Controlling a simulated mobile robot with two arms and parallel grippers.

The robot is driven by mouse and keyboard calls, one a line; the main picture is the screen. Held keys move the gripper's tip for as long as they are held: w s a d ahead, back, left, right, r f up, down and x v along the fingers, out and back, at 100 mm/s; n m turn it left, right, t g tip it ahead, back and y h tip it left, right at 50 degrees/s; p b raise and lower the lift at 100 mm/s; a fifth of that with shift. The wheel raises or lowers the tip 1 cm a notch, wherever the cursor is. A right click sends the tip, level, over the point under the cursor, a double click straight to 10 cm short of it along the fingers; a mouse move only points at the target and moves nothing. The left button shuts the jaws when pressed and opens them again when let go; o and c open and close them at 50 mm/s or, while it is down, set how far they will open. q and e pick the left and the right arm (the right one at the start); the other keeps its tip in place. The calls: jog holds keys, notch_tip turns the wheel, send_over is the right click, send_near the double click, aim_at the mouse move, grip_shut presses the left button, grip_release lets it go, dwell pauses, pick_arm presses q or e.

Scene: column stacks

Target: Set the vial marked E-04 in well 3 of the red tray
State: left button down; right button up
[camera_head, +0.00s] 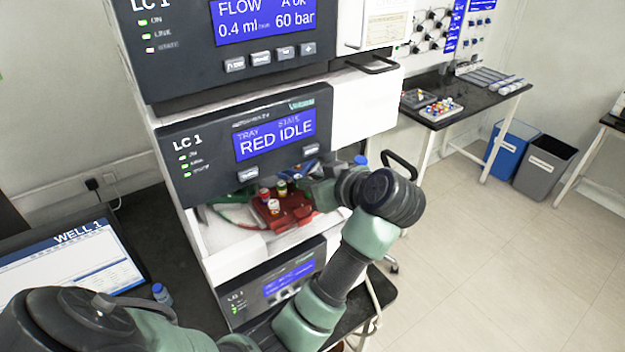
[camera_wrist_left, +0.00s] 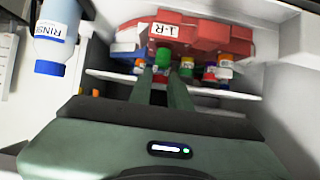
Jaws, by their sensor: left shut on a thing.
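The red tray (camera_head: 290,219) sits in the open bay of the LC 1 unit, and its label shows upside down in the left wrist view (camera_wrist_left: 225,38). My left gripper (camera_head: 312,188) reaches into the bay from the right. In the wrist view its fingers (camera_wrist_left: 163,78) are shut on a green-capped vial (camera_wrist_left: 163,57). I cannot read that vial's marking, and its body is mostly hidden. In the head view, a red-capped vial (camera_head: 264,195) and a white-capped vial (camera_head: 274,206) stand at the tray. My right gripper is not in view.
A blue-capped RINSE bottle (camera_wrist_left: 57,38) is beside the bay in the wrist view. Several other coloured caps (camera_wrist_left: 213,72) lie close to the fingers. The bay's white walls (camera_wrist_left: 285,70) leave little room. A monitor (camera_head: 75,262) reads WELL 1.

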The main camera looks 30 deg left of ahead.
pick_arm(q)
jog(key=shift+f, duration=0.9)
dwell(0.3)
jog(key=c, duration=1.2)
grip_release()
jog(key=shift+c, duration=0.2)
jog(key=shift+d, duration=0.1)
